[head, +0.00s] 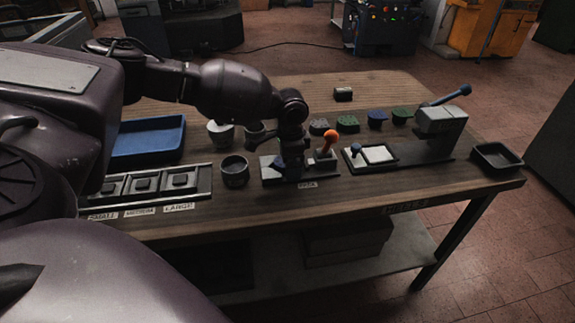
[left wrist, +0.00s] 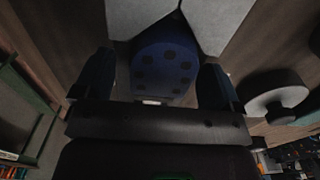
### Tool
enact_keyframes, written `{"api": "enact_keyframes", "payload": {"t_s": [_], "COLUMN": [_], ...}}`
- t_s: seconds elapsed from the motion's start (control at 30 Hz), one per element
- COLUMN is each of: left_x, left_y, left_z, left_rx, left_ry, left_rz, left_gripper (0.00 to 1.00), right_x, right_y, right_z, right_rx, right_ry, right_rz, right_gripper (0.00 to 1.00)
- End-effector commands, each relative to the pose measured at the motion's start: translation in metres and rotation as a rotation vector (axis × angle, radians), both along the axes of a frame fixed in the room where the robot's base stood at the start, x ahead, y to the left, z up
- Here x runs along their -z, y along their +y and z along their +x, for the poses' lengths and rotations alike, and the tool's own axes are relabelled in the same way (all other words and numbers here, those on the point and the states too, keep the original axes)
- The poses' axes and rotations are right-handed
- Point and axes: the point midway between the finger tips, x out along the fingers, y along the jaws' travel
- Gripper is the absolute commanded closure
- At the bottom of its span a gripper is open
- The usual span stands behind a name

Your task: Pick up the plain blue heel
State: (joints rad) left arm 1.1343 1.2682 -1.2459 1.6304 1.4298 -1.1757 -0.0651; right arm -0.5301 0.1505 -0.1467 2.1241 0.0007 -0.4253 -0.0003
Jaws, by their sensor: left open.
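My left gripper (head: 292,168) points down over the small fixture with the orange-knobbed lever (head: 330,137), near the middle of the table. In the left wrist view its two fingers (left wrist: 156,82) stand open, one on each side of a blue heel (left wrist: 164,65) with several dark dots. That heel sits against pale angled blocks (left wrist: 216,22); I cannot tell whether the fingers touch it. In the head view the gripper mostly hides it. Another blue heel (head: 377,119) stands at the back of the table. My right gripper is not in view.
A lever press (head: 440,125) is at the right, beside a black tray (head: 497,157). A blue tray (head: 148,138), cups (head: 235,171) and a size-labelled rack (head: 148,184) are to the left.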

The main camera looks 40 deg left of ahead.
Motion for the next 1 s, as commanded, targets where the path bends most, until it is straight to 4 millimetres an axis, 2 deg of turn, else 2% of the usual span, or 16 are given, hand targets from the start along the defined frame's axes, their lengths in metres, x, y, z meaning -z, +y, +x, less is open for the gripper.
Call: {"api": "enact_keyframes", "payload": {"t_s": [0.13, 0.5, 0.77, 0.87, 1.0], "left_x": [-0.001, -0.001, -0.003, -0.011, -0.034], "left_y": [0.000, 0.000, 0.000, 0.000, 0.000], "left_z": [0.000, 0.000, 0.000, 0.000, 0.001], "left_rx": [0.000, 0.000, 0.000, -0.001, -0.001], "left_ry": [-0.001, -0.001, -0.001, -0.003, -0.008], "left_rz": [0.000, 0.001, 0.000, 0.000, 0.000], "left_gripper": [0.10, 0.65, 0.66, 0.66, 0.66], "right_x": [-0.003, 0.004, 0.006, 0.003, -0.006], "right_y": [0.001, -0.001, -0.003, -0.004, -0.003], "right_z": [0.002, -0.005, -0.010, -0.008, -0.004], "right_rx": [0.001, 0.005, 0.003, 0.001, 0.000], "right_ry": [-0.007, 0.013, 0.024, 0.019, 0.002], "right_rz": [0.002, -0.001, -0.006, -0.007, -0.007], "right_gripper": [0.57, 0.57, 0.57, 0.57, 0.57]}}
